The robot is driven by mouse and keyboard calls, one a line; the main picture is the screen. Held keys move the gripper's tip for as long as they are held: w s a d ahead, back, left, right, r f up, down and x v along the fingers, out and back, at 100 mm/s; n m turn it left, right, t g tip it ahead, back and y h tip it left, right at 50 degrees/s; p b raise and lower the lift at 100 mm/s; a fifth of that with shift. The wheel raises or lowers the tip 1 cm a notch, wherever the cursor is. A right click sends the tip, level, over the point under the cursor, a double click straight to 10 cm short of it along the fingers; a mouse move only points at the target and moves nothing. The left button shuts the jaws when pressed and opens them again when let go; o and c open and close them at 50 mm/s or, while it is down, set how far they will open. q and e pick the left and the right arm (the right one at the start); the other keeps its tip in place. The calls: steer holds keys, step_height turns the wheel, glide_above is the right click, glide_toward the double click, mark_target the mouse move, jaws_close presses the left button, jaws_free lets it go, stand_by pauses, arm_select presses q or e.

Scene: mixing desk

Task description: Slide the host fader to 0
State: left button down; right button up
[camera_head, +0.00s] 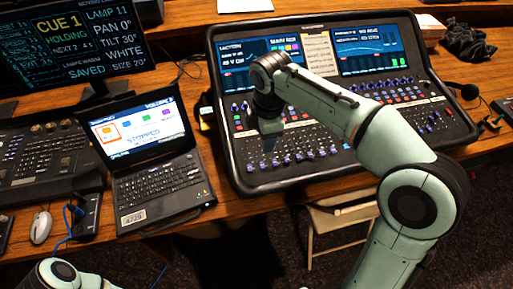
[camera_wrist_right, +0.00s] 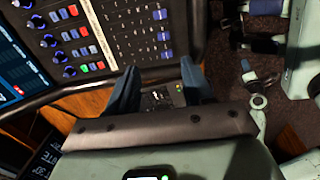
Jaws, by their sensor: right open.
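The mixing desk (camera_head: 236,150) stands at the back right of the table. A row of blue-capped faders (camera_head: 303,156) runs along its lower part. Blue fader caps also show at the top of the right wrist view (camera_wrist_right: 163,36). I cannot tell which one is the host fader; its label is not readable. My right gripper (camera_head: 269,141) points down over the left part of the desk, close to the fader row, and hides some of it. In the wrist view its two dark blue fingers (camera_wrist_right: 158,82) are apart with nothing held between them. My left gripper is out of view.
An open laptop (camera_head: 158,185) stands left of the desk, with a white mouse (camera_head: 41,228) beyond it. A headset (camera_head: 468,92) lies to the right. A folding chair (camera_head: 338,222) stands in front of the desk.

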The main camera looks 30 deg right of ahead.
glide_toward(264, 164)
steer(key=f, duration=0.2)
steer(key=f+b, duration=0.1)
steer(key=f, duration=0.3)
steer(key=shift+w+f+b, duration=0.2)
steer(key=shift+w+b, duration=0.05)
steer(key=shift+b, duration=0.1)
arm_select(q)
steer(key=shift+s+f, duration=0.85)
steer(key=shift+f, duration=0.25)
arm_select(e)
steer(key=shift+w+f, duration=0.15)
steer(key=shift+f, duration=0.55)
